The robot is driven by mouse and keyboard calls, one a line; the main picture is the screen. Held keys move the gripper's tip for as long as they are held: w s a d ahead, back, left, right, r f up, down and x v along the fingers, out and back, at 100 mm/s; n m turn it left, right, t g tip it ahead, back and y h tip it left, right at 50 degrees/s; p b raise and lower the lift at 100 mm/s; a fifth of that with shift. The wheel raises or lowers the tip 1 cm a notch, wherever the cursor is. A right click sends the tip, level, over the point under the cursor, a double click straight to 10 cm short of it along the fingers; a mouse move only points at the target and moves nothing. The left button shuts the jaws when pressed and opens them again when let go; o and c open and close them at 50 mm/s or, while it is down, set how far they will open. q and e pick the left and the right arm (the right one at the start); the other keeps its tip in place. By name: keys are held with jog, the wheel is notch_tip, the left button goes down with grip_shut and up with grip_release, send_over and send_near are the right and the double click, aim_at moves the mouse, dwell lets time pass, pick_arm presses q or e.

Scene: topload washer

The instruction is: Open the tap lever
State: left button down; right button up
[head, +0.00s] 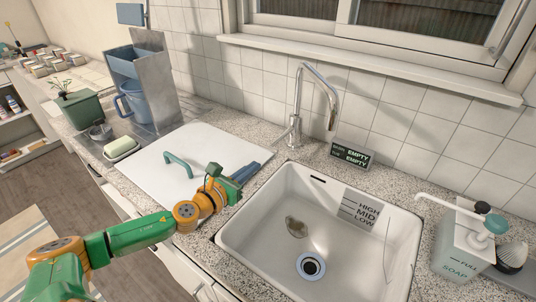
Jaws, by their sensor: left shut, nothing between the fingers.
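The chrome tap (297,105) stands on the counter behind the white sink. Its tall spout curves over to the right. A small lever (283,136) appears low on the left side of its base, though it is too small to tell its exact position. My left gripper (250,171) is shut and empty, over the right edge of the white lid, in front of and left of the tap base. It is apart from the tap. My right gripper is not in view.
The white sink (229,237) has a drain, a brownish object and a level label. A white lid (150,175) with a teal handle lies left. A soap dispenser (460,245) stands right, a small EMPTY sign (350,154) behind the sink. Blue bins (135,62) stand back left.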

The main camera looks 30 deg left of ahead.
pick_arm(q)
jog(key=w, duration=0.2)
jog(key=w+f, duration=0.1)
jog(key=w, duration=0.4)
jog(key=shift+d+f, duration=0.15)
jog(key=shift+d, duration=0.25)
notch_tip(320, 180, up, 5)
jog(key=p, duration=0.5)
